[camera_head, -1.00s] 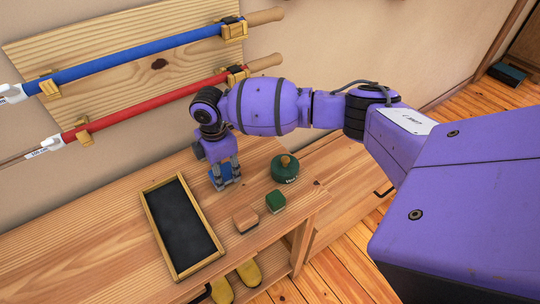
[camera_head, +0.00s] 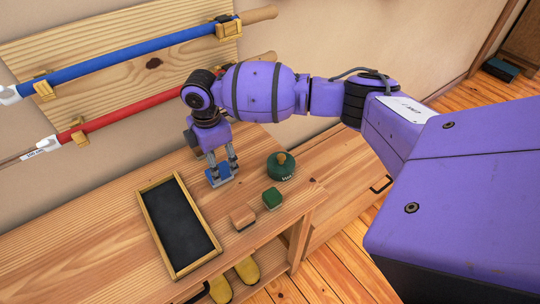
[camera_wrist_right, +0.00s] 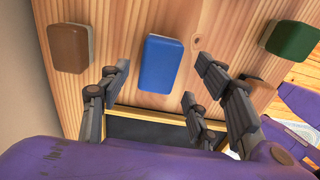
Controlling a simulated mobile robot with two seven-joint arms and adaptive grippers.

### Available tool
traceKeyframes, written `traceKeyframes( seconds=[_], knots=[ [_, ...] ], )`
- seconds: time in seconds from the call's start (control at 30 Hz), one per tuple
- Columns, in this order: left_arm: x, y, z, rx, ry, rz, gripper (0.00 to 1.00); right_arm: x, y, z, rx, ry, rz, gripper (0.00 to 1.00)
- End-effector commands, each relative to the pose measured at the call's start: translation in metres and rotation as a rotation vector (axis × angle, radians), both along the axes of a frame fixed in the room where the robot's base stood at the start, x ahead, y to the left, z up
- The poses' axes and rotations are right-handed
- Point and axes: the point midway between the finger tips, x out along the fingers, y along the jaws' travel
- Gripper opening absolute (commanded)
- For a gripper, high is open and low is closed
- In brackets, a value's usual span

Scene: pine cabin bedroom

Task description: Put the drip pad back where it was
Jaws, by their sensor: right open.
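A black pad in a wooden frame (camera_head: 181,225) lies flat on the wooden bench; its near edge also shows in the right wrist view (camera_wrist_right: 160,134). I cannot tell whether this is the drip pad. My right gripper (camera_head: 222,166) is just above the blue block, pointing down, open and empty. In the right wrist view the blue block (camera_wrist_right: 160,64) shows beyond and between the spread fingers (camera_wrist_right: 162,78). My left gripper is out of view.
A tan block (camera_head: 243,218), a green block (camera_head: 271,198) and a round green pot (camera_head: 281,167) stand to the right. A brown block (camera_wrist_right: 72,48) shows in the wrist view. Blue (camera_head: 130,55) and red (camera_head: 140,106) poles hang on the wall. The bench's left is clear.

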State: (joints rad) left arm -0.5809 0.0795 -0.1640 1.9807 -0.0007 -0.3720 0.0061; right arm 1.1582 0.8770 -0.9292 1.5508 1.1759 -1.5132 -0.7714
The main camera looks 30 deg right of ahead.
Motion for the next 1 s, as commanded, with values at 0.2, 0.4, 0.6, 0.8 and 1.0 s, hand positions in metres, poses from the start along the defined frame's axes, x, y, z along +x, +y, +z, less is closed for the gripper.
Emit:
traceKeyframes(
  seconds=[0.2,0.4,0.6,0.8,1.0],
  knots=[
    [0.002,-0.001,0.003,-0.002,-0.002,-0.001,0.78,0.002,0.001,0.052,0.001,-0.008,0.002,0.57],
    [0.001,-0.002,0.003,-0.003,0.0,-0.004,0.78,0.002,0.001,0.077,0.001,-0.005,0.001,0.57],
    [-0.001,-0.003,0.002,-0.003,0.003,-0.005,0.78,0.001,0.0,0.083,0.0,-0.004,0.001,0.57],
    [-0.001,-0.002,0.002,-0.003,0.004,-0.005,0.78,0.001,0.0,0.082,0.0,-0.003,0.001,0.57],
    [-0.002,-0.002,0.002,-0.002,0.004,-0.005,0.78,0.001,0.0,0.082,0.0,-0.003,0.001,0.57]
  ],
)
